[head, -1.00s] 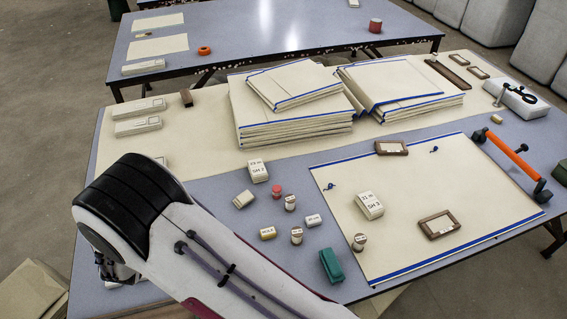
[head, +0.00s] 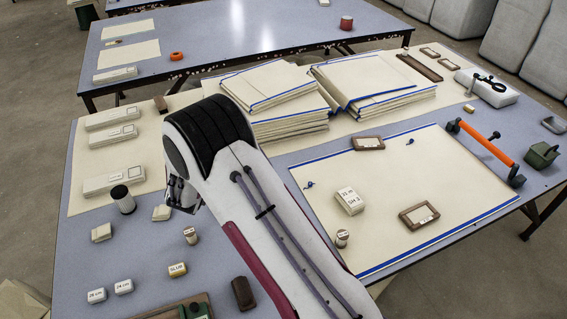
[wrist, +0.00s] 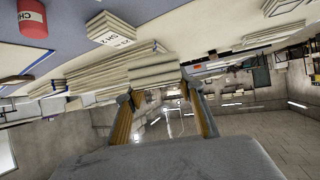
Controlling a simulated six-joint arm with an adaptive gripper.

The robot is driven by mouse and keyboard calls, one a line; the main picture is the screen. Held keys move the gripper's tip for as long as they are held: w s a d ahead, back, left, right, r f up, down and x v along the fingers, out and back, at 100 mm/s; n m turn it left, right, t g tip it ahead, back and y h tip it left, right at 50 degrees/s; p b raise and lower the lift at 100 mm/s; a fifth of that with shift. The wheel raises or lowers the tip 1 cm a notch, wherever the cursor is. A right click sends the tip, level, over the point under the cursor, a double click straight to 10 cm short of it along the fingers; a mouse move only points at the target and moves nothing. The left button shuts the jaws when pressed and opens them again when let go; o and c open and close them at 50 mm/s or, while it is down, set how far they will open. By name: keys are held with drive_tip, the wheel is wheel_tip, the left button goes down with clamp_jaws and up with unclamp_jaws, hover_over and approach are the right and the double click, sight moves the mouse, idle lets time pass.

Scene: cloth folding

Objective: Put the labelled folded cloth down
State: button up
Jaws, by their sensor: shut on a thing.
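My gripper (wrist: 163,98) shows in the wrist view with a finger on each side of a cream folded cloth (wrist: 155,73), and is shut on it. No label can be read on its visible face. A small cream block marked SH 2 (head: 349,201) lies on a blue-edged sheet (head: 385,245). Another block marked SH 2 (wrist: 110,28) shows in the wrist view.
Stacks of folded cloth (head: 375,92) lie at the back of the table. White boxes (head: 112,137) lie at the left, with a dark-topped cylinder (head: 122,199) and a small cream piece (head: 161,212) near my gripper. A wooden frame (head: 419,215) lies on the sheet.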

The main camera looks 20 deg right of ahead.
drive_tip(key=w+d+r+n+y, duration=0.1)
drive_tip(key=w+d, duration=0.1)
drive_tip(key=d, duration=1.4)
drive_tip(key=w+d+r+n+y, duration=0.1)
drive_tip(key=w+d, duration=0.1)
drive_tip(key=d, duration=1.4)
drive_tip(key=a, duration=0.1)
drive_tip(key=a+f+n+y, duration=0.1)
drive_tip(key=a+f+y, duration=0.1)
drive_tip(key=a, duration=0.1)
drive_tip(key=shift+n+t, duration=0.3)
drive_tip(key=shift+n, duration=0.1)
drive_tip(key=shift+f, duration=3.15)
drive_tip(key=shift+f, duration=1.85)
